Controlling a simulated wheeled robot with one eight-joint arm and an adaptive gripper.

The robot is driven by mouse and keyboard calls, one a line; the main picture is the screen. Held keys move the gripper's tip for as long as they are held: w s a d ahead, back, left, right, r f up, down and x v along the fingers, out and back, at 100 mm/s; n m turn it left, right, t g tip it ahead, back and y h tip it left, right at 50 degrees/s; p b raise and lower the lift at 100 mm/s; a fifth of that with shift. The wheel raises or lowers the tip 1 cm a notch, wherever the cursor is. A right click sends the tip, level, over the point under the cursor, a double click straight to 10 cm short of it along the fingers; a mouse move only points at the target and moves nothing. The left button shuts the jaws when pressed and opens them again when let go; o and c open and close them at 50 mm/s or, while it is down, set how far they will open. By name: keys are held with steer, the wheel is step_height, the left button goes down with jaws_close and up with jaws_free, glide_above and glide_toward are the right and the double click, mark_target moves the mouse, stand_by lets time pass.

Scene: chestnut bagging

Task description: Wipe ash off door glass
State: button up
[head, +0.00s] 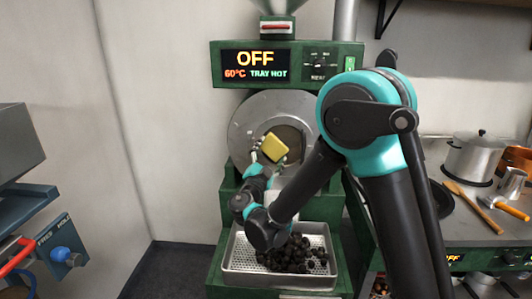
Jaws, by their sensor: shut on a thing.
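The round metal door (245,127) is on the front of the green roasting machine (228,200). Its glass lies in the middle, largely hidden behind my arm and a yellow sponge; I cannot tell how much ash is on it. My gripper (268,158) is shut on the yellow sponge (274,147), which is in front of the door's glass. I cannot tell whether the sponge touches the glass.
A perforated metal tray (238,262) with dark chestnuts (290,257) stands below the door. The panel (254,65) reads OFF, 60°C, TRAY HOT. Floor at left is clear.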

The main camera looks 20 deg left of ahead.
mark_target(263, 149)
steer(key=d, duration=0.1)
steer(key=w+d, duration=0.1)
steer(key=d, duration=0.1)
steer(key=shift+d, duration=0.25)
steer(key=shift+a, duration=0.1)
steer(key=shift+s+a, duration=0.25)
steer(key=shift+a, duration=0.55)
steer(key=shift+s+a, duration=0.25)
steer(key=shift+a, duration=0.55)
steer(key=shift+s+a, duration=0.15)
steer(key=shift+a, duration=0.75)
steer(key=shift+s+a, duration=0.1)
steer(key=shift+a, duration=0.8)
steer(key=shift+s, duration=0.15)
steer(key=shift+s+d, duration=0.25)
steer(key=shift+s, duration=0.7)
steer(key=shift+s+d, duration=0.25)
steer(key=shift+s, duration=0.65)
steer(key=shift+s+d, duration=0.25)
steer(key=shift+s, duration=0.7)
steer(key=shift+s, duration=0.15)
